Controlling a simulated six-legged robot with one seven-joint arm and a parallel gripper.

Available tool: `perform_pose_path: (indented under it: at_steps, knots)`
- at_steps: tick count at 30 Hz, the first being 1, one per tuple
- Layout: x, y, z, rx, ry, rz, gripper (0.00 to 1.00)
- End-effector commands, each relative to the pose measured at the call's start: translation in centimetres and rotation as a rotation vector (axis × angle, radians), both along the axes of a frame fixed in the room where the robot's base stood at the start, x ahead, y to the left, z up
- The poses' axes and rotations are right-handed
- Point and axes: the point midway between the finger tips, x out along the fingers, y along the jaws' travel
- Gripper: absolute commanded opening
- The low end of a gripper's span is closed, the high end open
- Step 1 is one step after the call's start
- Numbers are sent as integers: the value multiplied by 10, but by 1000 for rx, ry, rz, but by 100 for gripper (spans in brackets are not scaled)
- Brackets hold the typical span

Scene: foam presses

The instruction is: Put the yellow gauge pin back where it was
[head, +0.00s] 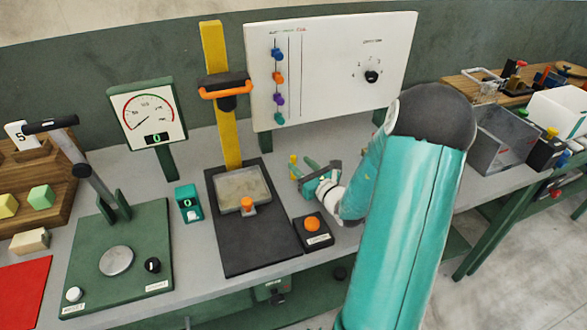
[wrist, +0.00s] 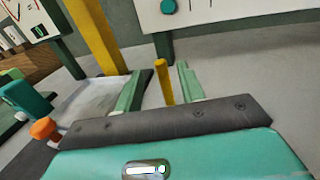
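The yellow gauge pin (head: 293,167) is a thin upright rod by my fingertips, just right of the dark press base. In the wrist view the pin (wrist: 164,82) shows between my two green fingers, with a visible gap on each side. My gripper (head: 303,171) is open and reaches toward the pin from the right; it also shows in the wrist view (wrist: 159,85). The pin's lower end is hidden by the gripper body in the wrist view, so I cannot see what it stands in.
The press (head: 226,262) has a yellow column (head: 214,50) and an orange-handled head (head: 226,85). An orange button box (head: 313,233) is in front of my gripper. A white panel (head: 340,100) stands behind.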

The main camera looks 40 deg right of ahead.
Motion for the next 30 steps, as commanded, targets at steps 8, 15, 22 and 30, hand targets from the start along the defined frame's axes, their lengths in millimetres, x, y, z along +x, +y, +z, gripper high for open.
perform_pose_path:
  at_steps: [8, 15, 22, 30]
  knots:
    - [39, -2, -1, -1, -2, 3, 39]
    - [51, -2, -1, 0, 0, 1, 39]
    - [51, -2, -1, -1, -1, 1, 17]
    - [51, -2, -1, -1, -1, 1, 0]
